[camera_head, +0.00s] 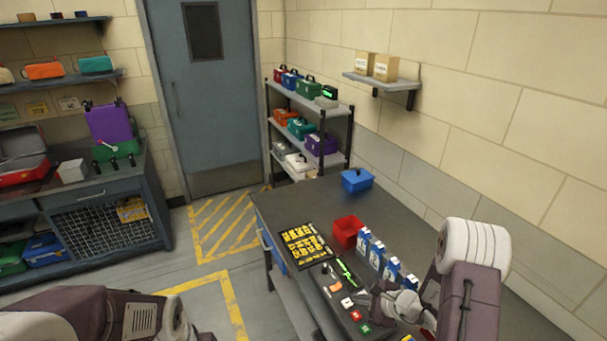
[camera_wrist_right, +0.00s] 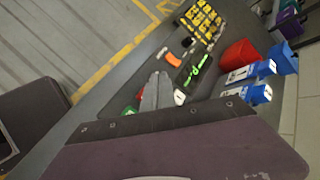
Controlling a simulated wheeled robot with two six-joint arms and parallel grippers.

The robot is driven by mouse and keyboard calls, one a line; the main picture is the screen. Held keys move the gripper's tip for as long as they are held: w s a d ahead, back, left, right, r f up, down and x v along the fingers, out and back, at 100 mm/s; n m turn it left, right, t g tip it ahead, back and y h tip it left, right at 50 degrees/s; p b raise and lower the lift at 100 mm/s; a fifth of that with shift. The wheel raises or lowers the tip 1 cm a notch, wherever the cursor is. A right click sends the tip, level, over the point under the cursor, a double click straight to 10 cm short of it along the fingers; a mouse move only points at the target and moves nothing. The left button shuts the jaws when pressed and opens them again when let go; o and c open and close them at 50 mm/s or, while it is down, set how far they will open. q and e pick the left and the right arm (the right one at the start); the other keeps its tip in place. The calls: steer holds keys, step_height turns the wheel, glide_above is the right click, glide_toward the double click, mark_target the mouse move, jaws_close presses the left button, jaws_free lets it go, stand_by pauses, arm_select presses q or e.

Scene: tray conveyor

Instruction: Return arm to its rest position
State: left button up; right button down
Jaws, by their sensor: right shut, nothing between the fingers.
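My right arm comes in from the lower right in the head view. Its gripper (camera_head: 372,300) is shut and empty, above the near part of the dark workbench (camera_head: 297,203). In the right wrist view the closed fingers (camera_wrist_right: 156,90) point toward the small items on the bench. My left arm shows at the lower left of the head view; its gripper is outside the picture.
On the bench are a yellow-and-black tray (camera_head: 306,262), a red bin (camera_head: 347,232), blue-and-white numbered holders (camera_head: 376,256), a green tool (camera_head: 345,271), small red and white pieces and a blue box (camera_head: 357,180). The floor left of the bench is clear.

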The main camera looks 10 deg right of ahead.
steer(key=w+a+r+n+y, duration=0.1)
steer(key=w+a+r+n, duration=0.15)
steer(key=a+r, duration=0.4)
steer(key=s+a+r+n+g+b, duration=0.1)
steer(key=s+a+r+n+g, duration=0.35)
steer(key=s+a+n, duration=0.7)
steer(key=s+d+f+n+g+h, duration=0.2)
steer(key=s+d+n+h, duration=0.3)
steer(key=s+d, duration=0.4)
steer(key=d+n, duration=0.1)
steer(key=d, duration=0.3)
steer(key=shift+s+f+h, duration=0.15)
steer(key=shift+f+h, duration=0.1)
steer(key=shift+h, duration=0.05)
